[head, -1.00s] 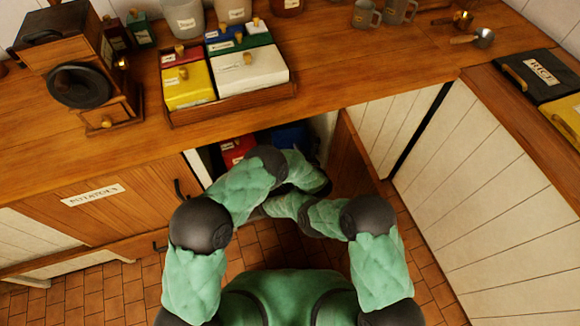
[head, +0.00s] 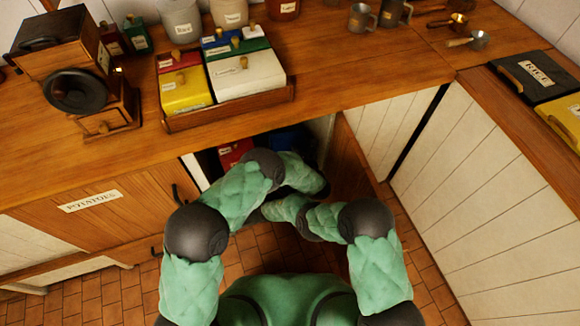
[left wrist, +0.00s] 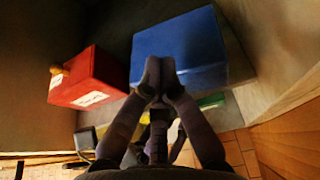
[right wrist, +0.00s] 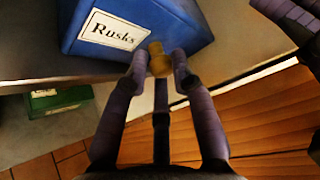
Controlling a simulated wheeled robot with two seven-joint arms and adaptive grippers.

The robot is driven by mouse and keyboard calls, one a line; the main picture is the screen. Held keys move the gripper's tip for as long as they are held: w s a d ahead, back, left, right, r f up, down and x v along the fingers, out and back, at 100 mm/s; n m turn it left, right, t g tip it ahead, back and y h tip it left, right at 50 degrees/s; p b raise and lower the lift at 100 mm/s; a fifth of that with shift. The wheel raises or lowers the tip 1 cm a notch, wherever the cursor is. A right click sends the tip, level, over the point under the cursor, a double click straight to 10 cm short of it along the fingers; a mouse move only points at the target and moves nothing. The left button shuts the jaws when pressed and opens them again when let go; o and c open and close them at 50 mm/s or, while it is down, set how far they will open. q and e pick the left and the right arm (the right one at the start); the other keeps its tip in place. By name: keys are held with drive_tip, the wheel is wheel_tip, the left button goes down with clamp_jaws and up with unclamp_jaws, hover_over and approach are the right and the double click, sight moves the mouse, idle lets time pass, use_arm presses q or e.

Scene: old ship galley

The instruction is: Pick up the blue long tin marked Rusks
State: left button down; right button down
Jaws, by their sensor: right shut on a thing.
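The blue long tin marked Rusks (right wrist: 140,25) stands on a shelf in the open cupboard under the counter. It has a white label and a brass knob (right wrist: 159,60). My right gripper (right wrist: 160,62) has its fingertips on both sides of that knob, shut on it. In the left wrist view the blue tin (left wrist: 180,50) is behind my left gripper (left wrist: 159,75), whose fingertips are together with nothing seen between them. In the head view only part of the blue tin (head: 288,139) shows; my arms hide both gripper tips.
A red tin (left wrist: 90,80) stands left of the blue one in the left wrist view. A green tin (right wrist: 58,98) is lower down. The open cupboard door (head: 345,155) is close on the right. The counter above holds a tray (head: 230,107) of tins.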

use_arm(q)
drive_tip(key=shift+r, duration=0.1)
wheel_tip(320, 180, up, 10)
idle(0.5)
